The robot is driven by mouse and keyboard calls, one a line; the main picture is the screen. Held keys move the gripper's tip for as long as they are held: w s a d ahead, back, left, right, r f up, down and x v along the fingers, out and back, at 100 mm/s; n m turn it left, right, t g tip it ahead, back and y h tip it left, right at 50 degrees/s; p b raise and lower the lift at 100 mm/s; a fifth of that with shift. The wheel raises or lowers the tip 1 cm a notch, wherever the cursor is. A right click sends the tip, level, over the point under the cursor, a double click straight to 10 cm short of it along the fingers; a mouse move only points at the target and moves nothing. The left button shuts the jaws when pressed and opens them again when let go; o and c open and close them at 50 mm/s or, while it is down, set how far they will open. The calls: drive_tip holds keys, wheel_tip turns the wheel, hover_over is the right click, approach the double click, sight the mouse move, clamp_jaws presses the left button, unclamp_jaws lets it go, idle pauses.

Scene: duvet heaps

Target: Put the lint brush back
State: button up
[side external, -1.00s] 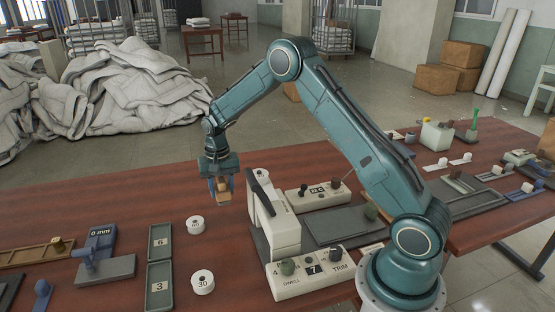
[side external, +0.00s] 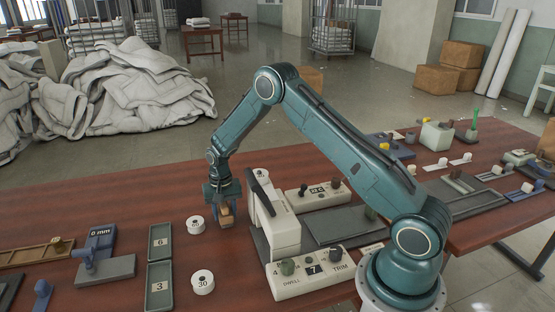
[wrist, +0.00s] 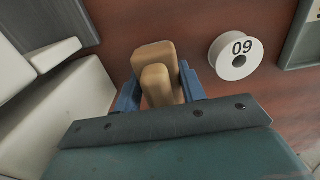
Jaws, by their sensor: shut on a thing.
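A tan wooden block-like piece, apparently the lint brush (side external: 227,217), is held low over the red-brown table beside the white machine. In the wrist view the brush (wrist: 159,65) shows as two rounded tan parts, the smaller in front of the larger. My gripper (side external: 224,207) points down and is shut on it; its blue fingers (wrist: 158,92) press on both sides. Any bristles are hidden. I cannot tell whether the brush touches the table.
The white machine (side external: 280,232) stands close at the right of my gripper.

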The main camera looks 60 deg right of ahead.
sight(224, 203)
drive_tip(key=shift+f, duration=0.3)
drive_tip(key=shift+f, duration=0.1)
drive_tip(key=o, duration=1)
wheel_tip(224, 203, up, 11)
drive_tip(key=shift+r, duration=0.65)
